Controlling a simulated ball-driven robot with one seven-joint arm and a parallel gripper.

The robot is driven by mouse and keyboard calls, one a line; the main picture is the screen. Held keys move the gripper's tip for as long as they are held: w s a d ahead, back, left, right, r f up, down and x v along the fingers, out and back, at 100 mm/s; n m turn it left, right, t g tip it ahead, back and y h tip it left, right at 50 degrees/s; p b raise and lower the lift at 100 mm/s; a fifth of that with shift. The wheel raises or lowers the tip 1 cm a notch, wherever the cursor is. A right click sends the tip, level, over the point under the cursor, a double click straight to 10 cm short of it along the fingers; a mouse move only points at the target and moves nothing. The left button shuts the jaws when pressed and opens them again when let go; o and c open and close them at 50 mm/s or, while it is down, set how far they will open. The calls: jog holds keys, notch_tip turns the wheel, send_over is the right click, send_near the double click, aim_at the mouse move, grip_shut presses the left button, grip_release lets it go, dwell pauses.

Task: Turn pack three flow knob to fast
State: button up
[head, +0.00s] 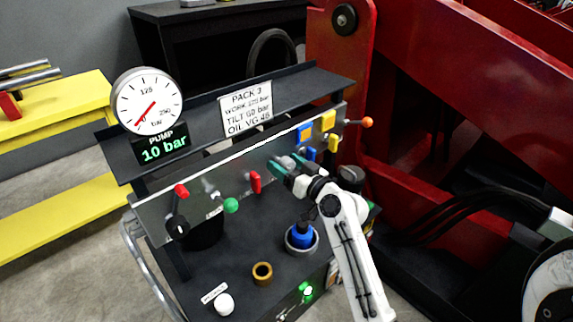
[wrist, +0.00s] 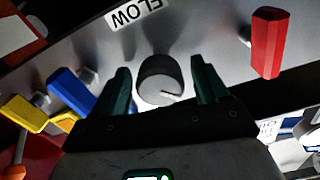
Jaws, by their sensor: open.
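The flow knob (wrist: 160,82) is a round grey knob on the metal panel, under a FLOW label (wrist: 135,12) that appears upside down in the wrist view. A short pale line on its face points toward the lower right there. My gripper (wrist: 163,80) is open, its two green fingers on either side of the knob; I cannot tell whether they touch it. In the head view the knob (head: 287,162) is small and partly hidden by my gripper (head: 284,168). The PACK 3 sign (head: 246,108) stands above the panel.
A red lever (wrist: 268,42) and blue lever (wrist: 73,92) flank the knob, with a yellow lever (wrist: 24,113) beyond. The gauge (head: 148,100) stands left above a 10 bar display (head: 165,148). A blue-topped part (head: 301,236) and brass ring (head: 262,273) sit below.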

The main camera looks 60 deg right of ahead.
jog(key=c, duration=1)
jog(key=shift+c, duration=0.2)
